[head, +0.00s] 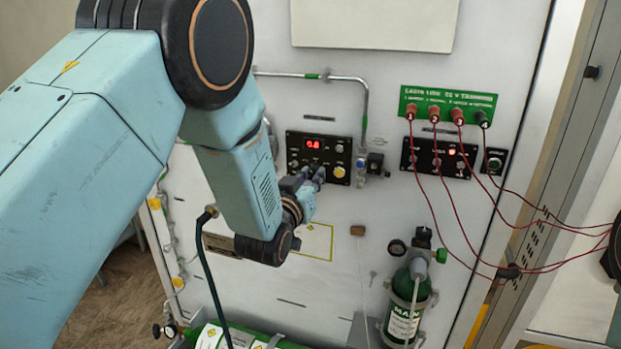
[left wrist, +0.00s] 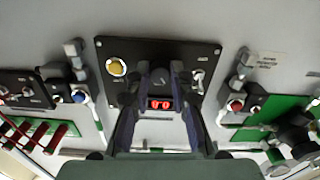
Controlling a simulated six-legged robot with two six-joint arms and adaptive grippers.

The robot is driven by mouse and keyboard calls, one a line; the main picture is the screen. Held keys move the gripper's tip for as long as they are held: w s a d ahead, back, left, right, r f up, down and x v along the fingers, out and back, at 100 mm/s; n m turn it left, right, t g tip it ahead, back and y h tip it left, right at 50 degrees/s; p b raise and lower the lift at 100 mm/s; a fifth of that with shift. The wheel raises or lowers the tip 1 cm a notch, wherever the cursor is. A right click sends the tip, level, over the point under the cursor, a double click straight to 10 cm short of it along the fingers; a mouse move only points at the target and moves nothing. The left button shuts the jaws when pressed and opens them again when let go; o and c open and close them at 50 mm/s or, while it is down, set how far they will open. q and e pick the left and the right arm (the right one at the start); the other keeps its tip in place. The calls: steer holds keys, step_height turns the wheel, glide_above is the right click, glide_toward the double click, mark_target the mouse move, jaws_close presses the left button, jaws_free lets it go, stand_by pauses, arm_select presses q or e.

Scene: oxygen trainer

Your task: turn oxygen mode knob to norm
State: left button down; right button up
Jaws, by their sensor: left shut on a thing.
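The black oxygen panel (head: 345,153) is on the white wall board, with a lit red display (head: 312,144) and a yellow button (head: 339,171). My left gripper (head: 318,173) reaches to the lower middle of this panel. In the left wrist view the panel (left wrist: 205,50) appears turned over, and my left gripper's dark fingers (left wrist: 160,76) are closed around a dark knob (left wrist: 160,75) below its top edge. The fingers hide most of the knob, so its pointer and the labels around it cannot be read. My right gripper is not in view.
A second black panel (head: 440,158) with red cables under a green sign (head: 447,104) is to the right. A small green gas cylinder (head: 404,308) stands below. A metal pipe (head: 363,105) runs beside the oxygen panel. A toggle switch (left wrist: 198,78) is close to the fingers.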

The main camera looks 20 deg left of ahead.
arm_select(q)
steer(key=n, duration=0.3)
steer(key=shift+n+b, duration=0.35)
steer(key=shift+n, duration=0.05)
steer(key=c, duration=1.2)
jaws_free()
steer(key=shift+s, duration=0.1)
steer(key=s, duration=1.2)
steer(key=shift+a, duration=0.2)
